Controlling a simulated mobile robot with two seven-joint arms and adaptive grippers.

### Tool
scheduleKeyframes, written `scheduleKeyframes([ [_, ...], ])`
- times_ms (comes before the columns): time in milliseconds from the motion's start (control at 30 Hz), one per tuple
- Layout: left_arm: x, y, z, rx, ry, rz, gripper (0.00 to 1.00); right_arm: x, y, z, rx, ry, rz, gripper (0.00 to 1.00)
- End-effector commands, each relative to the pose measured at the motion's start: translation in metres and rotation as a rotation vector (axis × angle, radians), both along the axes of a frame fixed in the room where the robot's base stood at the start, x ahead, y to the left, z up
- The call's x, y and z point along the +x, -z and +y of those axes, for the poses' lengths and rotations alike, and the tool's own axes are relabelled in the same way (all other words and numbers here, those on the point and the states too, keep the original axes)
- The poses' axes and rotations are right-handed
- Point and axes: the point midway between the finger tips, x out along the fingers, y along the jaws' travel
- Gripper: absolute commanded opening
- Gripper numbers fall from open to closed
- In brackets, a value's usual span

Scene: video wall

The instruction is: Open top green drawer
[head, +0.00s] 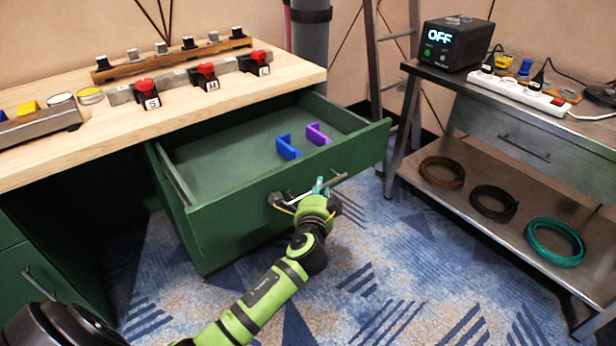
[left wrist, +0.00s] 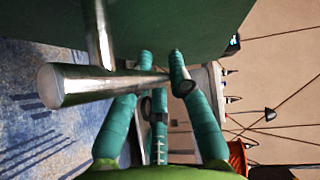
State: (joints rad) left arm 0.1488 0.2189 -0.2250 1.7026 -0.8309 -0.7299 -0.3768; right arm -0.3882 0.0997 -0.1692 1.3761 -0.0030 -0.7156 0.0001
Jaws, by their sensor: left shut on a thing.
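The top green drawer (head: 240,213) is pulled well out from under the wooden desk top in the head view. Its inside shows, with a blue piece (head: 288,148) and a purple piece (head: 318,134) on its floor. The metal bar handle (head: 330,185) is on the drawer's front. My left gripper (head: 318,188) is at the handle, shut on it. In the left wrist view the handle (left wrist: 90,83) runs between the teal fingers (left wrist: 160,85), close to the green drawer front (left wrist: 180,25). My right gripper is not in view.
Red switches stand on the desk top (head: 120,125) above the drawer. A metal cart (head: 400,190) stands close to the drawer's right, with a black power supply (head: 456,43) and cable coils (head: 555,242). Carpet (head: 370,270) in front is clear.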

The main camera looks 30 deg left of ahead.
Motion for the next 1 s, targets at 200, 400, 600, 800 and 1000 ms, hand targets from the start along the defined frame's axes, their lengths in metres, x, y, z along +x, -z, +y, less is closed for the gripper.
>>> scheduleKeyframes([
  [200,-0.007,0.0,-0.017,-0.005,0.001,-0.002,0.0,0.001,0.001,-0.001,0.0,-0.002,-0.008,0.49],
  [400,-0.008,0.0,-0.02,-0.004,0.001,-0.002,0.0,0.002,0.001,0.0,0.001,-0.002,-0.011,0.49],
  [600,-0.008,0.0,-0.02,-0.005,0.001,-0.002,0.0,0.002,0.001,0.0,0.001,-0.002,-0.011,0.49],
  [800,-0.008,0.0,-0.019,-0.003,0.002,-0.001,0.3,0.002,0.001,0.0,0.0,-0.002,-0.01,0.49],
  [1000,-0.008,0.0,-0.019,-0.001,0.001,-0.001,0.3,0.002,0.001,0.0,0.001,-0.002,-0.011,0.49],
])
